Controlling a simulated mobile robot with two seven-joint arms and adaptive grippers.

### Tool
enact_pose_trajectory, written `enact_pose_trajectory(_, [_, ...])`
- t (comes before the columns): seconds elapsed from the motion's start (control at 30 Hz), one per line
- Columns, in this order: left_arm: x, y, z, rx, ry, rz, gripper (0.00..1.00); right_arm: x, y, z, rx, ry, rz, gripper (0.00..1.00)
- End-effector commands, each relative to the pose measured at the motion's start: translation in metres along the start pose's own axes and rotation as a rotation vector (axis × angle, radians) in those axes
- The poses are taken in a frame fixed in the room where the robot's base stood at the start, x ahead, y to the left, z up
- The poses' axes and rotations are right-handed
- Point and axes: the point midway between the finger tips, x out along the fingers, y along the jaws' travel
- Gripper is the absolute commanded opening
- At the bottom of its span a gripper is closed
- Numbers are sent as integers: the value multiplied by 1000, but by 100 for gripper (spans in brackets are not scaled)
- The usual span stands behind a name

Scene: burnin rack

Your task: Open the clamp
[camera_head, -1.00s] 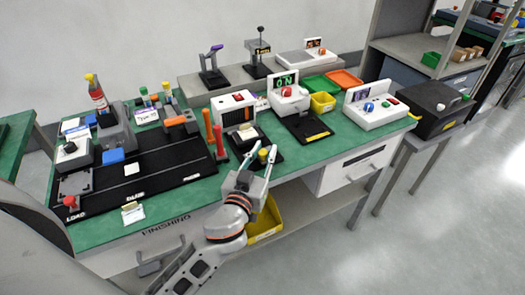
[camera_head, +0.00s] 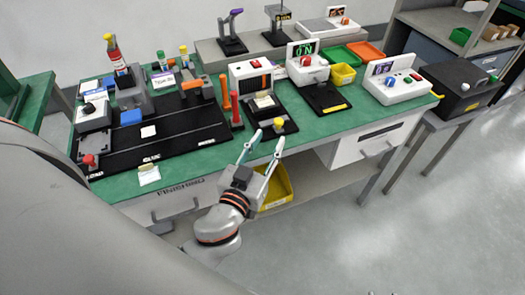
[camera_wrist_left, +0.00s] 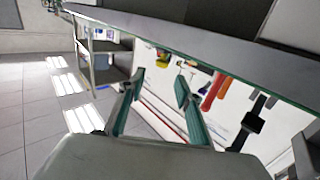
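My left gripper (camera_head: 269,139) is open and empty at the front edge of the green bench (camera_head: 320,128), its fingertips close to a small yellow knob (camera_head: 278,122) on a black plate. Its two spread fingers also show in the left wrist view (camera_wrist_left: 160,84). No part is labelled as the clamp. Possible ones are a dark fixture with a purple handle (camera_head: 228,30) on the back shelf and a grey fixture with an orange part (camera_head: 191,84) on the black base at left. I cannot tell whether either is shut. My right gripper is not in view.
Upright red-orange handles (camera_head: 227,95) and a white box (camera_head: 251,78) stand behind the gripper. A yellow bin (camera_head: 276,190) sits below the bench edge. A white panel (camera_head: 396,86) with knobs is at right. The floor in front is clear.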

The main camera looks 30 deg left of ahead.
Motion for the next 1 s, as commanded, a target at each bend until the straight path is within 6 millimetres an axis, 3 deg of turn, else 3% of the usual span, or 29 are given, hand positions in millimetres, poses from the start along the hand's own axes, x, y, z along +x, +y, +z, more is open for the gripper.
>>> enact_pose_trajectory(0.1, [-16,0,1,-3,-3,-1,34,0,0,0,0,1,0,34])
enact_pose_trajectory(0.3, [-30,0,0,-1,-1,0,34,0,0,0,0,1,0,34])
enact_pose_trajectory(1.0, [-33,0,0,0,0,1,34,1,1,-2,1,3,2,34])
